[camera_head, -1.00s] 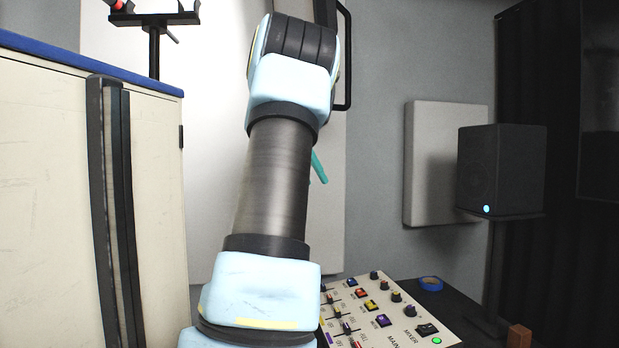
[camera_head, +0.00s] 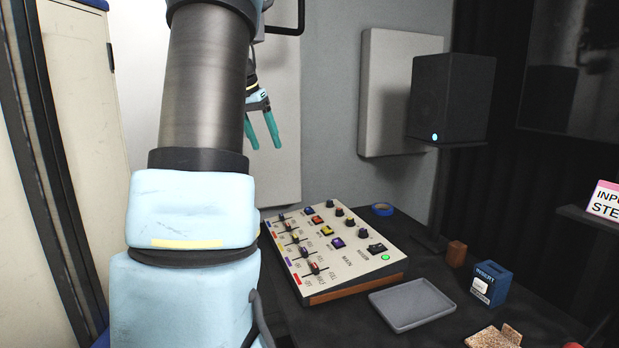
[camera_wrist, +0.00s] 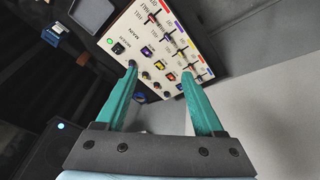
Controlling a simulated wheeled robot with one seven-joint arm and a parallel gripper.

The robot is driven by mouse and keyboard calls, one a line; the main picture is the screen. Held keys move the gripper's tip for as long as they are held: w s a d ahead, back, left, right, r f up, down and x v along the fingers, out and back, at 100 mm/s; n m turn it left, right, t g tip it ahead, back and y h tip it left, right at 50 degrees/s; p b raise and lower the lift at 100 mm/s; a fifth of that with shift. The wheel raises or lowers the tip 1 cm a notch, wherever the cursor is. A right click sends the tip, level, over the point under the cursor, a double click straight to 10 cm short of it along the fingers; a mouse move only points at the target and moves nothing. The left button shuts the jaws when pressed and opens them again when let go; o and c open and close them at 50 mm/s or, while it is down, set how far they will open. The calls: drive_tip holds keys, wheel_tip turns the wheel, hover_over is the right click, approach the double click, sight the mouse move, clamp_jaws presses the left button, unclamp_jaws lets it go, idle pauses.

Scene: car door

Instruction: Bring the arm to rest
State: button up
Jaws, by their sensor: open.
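My gripper (camera_head: 264,132) hangs in the air in the head view, past my light-blue and metallic arm links, in front of the pale wall panel. Its two teal fingers point down and stand apart with nothing between them. In the wrist view my gripper (camera_wrist: 160,80) is open, and the mixer panel (camera_wrist: 165,50) shows beyond the fingertips. In the head view the mixer (camera_head: 345,262) lies on the dark desk, to the right of and below my gripper. The upper part of my arm is cut off by the top edge.
A grey tray (camera_head: 412,305), a blue INSERT box (camera_head: 490,285), a brown block (camera_head: 456,253) and blue tape (camera_head: 382,209) are on the desk (camera_head: 440,268). A black speaker (camera_head: 452,97) stands behind. A cream cabinet (camera_head: 85,110) with a dark handle is close on the left.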

drive_tip(key=s+d+f+n+y, duration=0.1)
drive_tip(key=s+d+f, duration=0.2)
drive_tip(key=s+f, duration=0.7)
drive_tip(key=s+d+f+n+g+y, duration=0.1)
drive_tip(key=s+d+f, duration=0.3)
drive_tip(key=s+f, duration=0.6)
drive_tip(key=s+n, duration=0.1)
drive_tip(key=s, duration=0.4)
drive_tip(key=shift+s+d+f+y, duration=0.2)
drive_tip(key=shift+f+y, duration=0.1)
drive_tip(key=shift+f, duration=0.1)
drive_tip(key=shift+w, duration=0.1)
drive_tip(key=shift+c, duration=0.2)
